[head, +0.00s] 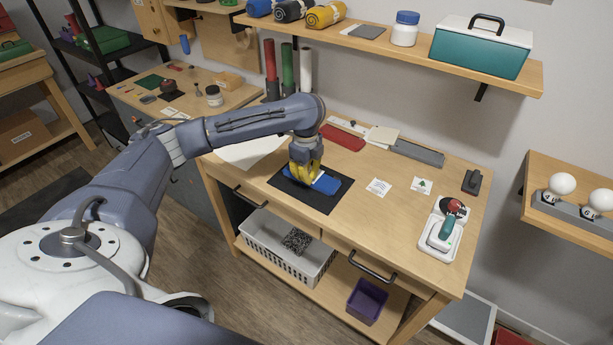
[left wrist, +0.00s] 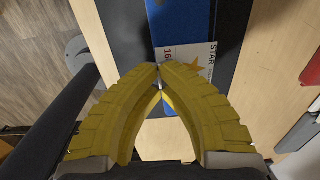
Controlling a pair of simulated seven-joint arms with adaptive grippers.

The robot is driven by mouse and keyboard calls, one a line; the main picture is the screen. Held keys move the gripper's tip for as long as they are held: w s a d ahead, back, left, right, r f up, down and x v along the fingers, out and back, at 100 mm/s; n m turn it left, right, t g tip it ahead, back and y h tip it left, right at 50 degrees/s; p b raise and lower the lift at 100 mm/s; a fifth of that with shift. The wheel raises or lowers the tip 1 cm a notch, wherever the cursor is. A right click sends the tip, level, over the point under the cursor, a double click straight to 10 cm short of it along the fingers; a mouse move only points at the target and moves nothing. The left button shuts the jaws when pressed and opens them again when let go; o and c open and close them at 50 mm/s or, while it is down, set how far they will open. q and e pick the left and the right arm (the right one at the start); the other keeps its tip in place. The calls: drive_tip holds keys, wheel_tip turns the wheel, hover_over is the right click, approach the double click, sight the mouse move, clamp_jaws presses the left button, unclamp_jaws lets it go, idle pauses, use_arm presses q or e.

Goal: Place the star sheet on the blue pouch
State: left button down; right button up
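The blue pouch (head: 327,184) lies on a black mat (head: 300,194) on the workbench. The star sheet (left wrist: 196,56), white with a yellow star and print, shows in the left wrist view over the blue pouch (left wrist: 190,22). My left gripper (head: 306,180) points down over the pouch. In the left wrist view its yellow fingers (left wrist: 159,68) are closed, with their tips together at the sheet's near edge, and appear to pinch it. The fingers hide part of the sheet and pouch. Whether the sheet rests fully on the pouch is hard to tell. My right gripper is not in view.
Two white cards (head: 378,187) (head: 422,185) lie right of the mat. A white tray (head: 440,235) with a red and teal tool stands at the right end. A grey bar (head: 418,152) and red item (head: 343,137) lie at the back. The bench front is clear.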

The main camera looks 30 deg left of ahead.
use_arm(q)
drive_tip(key=shift+f, duration=0.15)
drive_tip(key=c, duration=1.6)
unclamp_jaws()
wheel_tip(320, 180, up, 12)
drive_tip(key=shift+s+r, duration=0.15)
drive_tip(key=shift+r, duration=0.05)
